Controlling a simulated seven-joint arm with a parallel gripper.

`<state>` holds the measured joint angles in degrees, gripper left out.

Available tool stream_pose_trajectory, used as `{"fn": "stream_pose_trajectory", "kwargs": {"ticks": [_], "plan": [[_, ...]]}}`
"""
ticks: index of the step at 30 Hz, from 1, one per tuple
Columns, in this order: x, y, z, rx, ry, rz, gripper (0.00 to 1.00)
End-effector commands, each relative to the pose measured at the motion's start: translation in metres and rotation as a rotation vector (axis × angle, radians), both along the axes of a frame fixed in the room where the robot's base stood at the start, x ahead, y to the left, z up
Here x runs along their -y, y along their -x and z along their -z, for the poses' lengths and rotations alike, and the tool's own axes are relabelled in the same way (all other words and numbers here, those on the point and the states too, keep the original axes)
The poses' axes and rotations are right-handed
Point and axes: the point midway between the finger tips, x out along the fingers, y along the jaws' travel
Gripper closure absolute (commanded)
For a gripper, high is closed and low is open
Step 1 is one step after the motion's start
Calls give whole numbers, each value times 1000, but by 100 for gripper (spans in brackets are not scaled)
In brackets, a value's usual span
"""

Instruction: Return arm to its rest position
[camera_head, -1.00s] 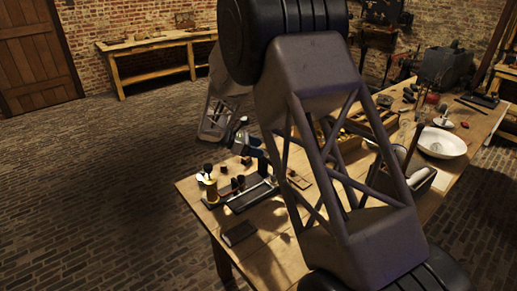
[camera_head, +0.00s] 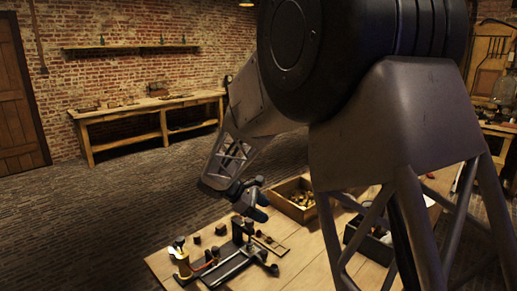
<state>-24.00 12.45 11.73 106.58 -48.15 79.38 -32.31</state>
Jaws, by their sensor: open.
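My gripper (camera_head: 257,206) is open, with nothing seen between its fingers. It is at the end of my forearm, left of the picture's middle. In the picture it sits above the far edge of the wooden workbench (camera_head: 312,262), just behind a dark clamp-like fixture (camera_head: 240,262). I cannot tell its height over the bench. My large grey lattice arm link and round black joint fill the right side and hide much of the bench.
A small yellow-and-black jar-like item (camera_head: 181,260) stands left of the fixture. A wooden box of parts (camera_head: 291,207) lies right of my gripper. A long side table (camera_head: 160,112) stands against the brick wall. Brick floor at left is clear.

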Motion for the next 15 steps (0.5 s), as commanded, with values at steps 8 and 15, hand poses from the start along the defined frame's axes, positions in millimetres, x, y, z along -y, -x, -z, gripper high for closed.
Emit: {"fn": "stream_pose_trajectory", "kwargs": {"ticks": [8,15], "plan": [[46,49,-32,90,-131,142,37],[79,93,-53,171,-240,266,37]]}}
